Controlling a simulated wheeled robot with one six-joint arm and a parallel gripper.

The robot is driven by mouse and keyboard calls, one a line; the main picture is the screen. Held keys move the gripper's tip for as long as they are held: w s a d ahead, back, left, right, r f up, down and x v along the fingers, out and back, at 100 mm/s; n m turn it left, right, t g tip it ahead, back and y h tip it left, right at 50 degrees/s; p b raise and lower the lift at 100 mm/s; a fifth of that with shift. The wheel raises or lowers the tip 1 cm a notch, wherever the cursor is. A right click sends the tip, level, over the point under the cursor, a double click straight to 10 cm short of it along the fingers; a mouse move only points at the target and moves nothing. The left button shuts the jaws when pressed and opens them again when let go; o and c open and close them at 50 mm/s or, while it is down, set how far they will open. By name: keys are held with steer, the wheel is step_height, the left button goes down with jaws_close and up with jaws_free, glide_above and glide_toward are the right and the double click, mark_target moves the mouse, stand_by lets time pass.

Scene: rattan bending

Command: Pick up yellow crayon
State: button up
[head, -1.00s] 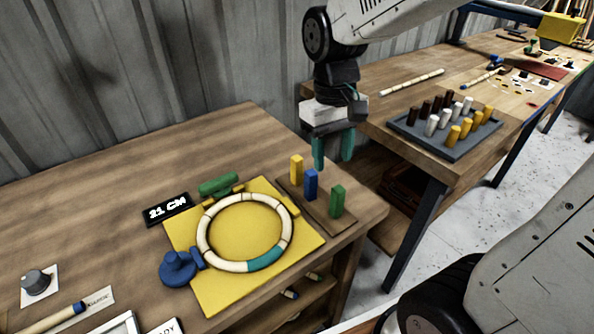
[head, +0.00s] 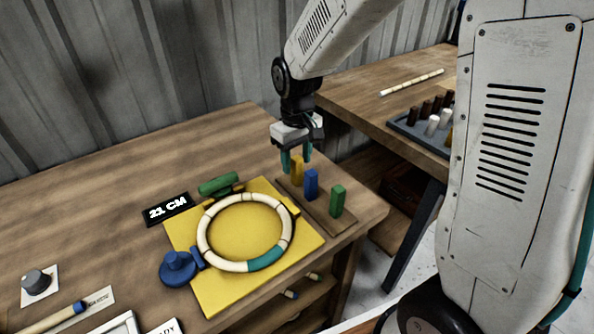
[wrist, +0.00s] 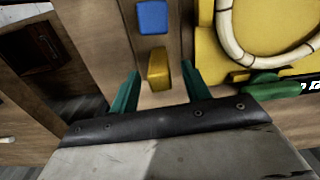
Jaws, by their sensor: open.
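The yellow crayon (head: 296,171) is a short upright block at the far end of a small wooden holder on the near table. A blue crayon (head: 311,184) and a green crayon (head: 338,201) stand beside it in a row. My gripper (head: 296,165) is open, its teal fingers pointing down at the yellow crayon. In the wrist view the yellow crayon (wrist: 158,70) shows just beyond and between the two fingertips (wrist: 161,76), with the blue crayon (wrist: 152,17) past it. I cannot tell how far the fingertips are above it.
A yellow board (head: 215,292) with a rattan ring (head: 203,236) lies left of the crayons. A green piece (head: 218,184), a blue knob (head: 177,268) and a "21 CM" display (head: 168,207) are around it. A second table behind holds a peg tray (head: 413,133).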

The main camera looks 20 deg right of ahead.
steer(key=shift+f, duration=0.5)
jaws_close()
step_height(320, 180, up, 10)
steer(key=shift+r, duration=0.1)
